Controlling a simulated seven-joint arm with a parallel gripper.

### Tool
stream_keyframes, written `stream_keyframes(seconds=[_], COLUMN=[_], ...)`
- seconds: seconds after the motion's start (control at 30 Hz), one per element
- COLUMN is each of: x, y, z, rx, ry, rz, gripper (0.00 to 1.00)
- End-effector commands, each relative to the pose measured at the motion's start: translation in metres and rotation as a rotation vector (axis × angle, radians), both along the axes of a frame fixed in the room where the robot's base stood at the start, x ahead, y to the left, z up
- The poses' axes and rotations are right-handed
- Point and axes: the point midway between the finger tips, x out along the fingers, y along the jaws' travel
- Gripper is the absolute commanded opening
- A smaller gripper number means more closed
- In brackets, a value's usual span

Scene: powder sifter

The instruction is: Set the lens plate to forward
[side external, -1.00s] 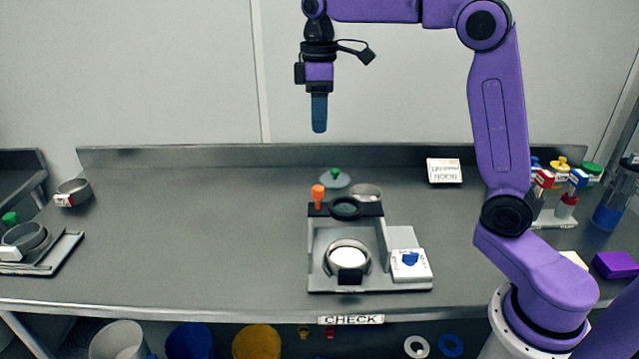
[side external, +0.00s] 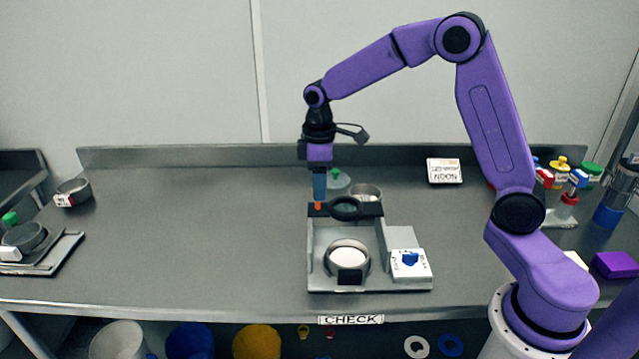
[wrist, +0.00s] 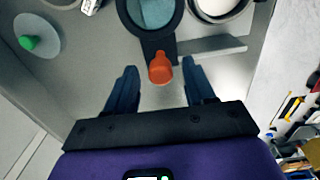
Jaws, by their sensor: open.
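The lens plate (side external: 345,208) is a dark ring on an arm at the back of the grey sifter stand (side external: 315,265). In the wrist view the lens plate (wrist: 176,30) is at the top, with an orange knob (wrist: 160,68) on its near end. My gripper (side external: 319,198) points down over the orange knob, whose lower part shows below the fingers in the side view. In the wrist view my gripper (wrist: 160,80) is open, with one blue finger on each side of the knob and gaps between. Contact cannot be made out.
A white dial box with a blue knob (side external: 410,259) is at the stand's right. A pan of white powder (side external: 348,257) sits in the stand's front. A green-knobbed lid (wrist: 28,42) and a metal cup (side external: 366,192) are close behind. The bench left of the stand is clear.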

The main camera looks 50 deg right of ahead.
Motion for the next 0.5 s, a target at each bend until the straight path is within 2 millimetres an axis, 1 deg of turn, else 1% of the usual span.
stream_keyframes(seconds=[0.1, 0.37, 0.47, 0.5], x=[-0.0004, -0.0002, -0.0002, -0.0001], y=[-0.0001, -0.0001, -0.0001, 0.0], z=[-0.0054, -0.006, -0.0059, -0.0058], rx=[0.0, 0.0, 0.0, 0.0], ry=[0.001, 0.0, 0.0, 0.0], rz=[0.0, 0.0, 0.0, 0.0], gripper=[0.54, 0.54, 0.25, 0.12])
